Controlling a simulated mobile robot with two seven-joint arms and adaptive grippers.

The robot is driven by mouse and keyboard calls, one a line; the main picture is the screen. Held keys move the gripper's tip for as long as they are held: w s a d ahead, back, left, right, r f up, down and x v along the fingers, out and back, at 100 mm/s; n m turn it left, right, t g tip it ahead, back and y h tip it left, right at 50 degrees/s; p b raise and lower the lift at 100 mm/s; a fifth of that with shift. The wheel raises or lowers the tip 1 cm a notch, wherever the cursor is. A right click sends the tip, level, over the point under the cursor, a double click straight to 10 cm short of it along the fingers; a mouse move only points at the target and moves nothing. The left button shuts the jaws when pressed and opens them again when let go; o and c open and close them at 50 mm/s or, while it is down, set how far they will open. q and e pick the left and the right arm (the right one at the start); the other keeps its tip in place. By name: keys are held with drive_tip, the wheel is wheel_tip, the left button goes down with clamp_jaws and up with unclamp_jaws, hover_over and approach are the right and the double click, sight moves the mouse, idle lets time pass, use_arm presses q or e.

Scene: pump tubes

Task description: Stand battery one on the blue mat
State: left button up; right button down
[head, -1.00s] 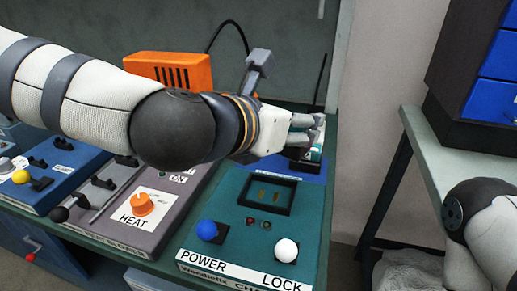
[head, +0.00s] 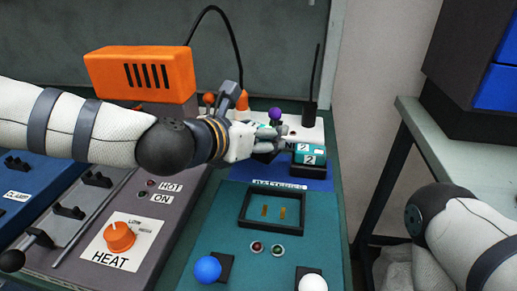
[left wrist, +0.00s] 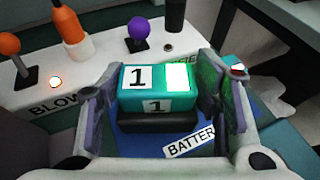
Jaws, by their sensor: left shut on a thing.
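Battery one, a teal block with white "1" labels, shows in the left wrist view (left wrist: 158,90) with a dark base (left wrist: 158,122) below it. My left gripper (head: 279,140) is shut on it, one finger on each side; in the head view the fingers mostly hide it. It is upright over the blue mat (head: 318,184). I cannot tell whether its bottom touches the mat. Battery two (head: 309,154), also teal with a dark base, stands on the mat just right of the gripper. My right gripper is out of view.
In front of the mat is a teal panel with an empty black-framed recess (head: 244,219), a blue knob (head: 207,268) and a white knob (head: 313,284). Behind is a white panel (left wrist: 95,72) with a purple knob (head: 275,114). An orange box (head: 140,73) stands left.

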use_arm(q)
drive_tip(key=shift+w+a+f, duration=0.1)
drive_tip(key=shift+w+f, duration=0.3)
drive_tip(key=shift+w+a+f+b, duration=0.1)
drive_tip(key=shift+w+f+b, duration=0.1)
drive_tip(key=shift+f, duration=0.7)
drive_tip(key=shift+w+f+b, duration=0.15)
drive_tip(key=shift+f+b, duration=0.05)
drive_tip(key=shift+f, duration=0.7)
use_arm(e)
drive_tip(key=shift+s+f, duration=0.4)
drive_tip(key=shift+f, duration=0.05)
use_arm(q)
drive_tip(key=shift+f, duration=0.2)
drive_tip(key=o, duration=1.5)
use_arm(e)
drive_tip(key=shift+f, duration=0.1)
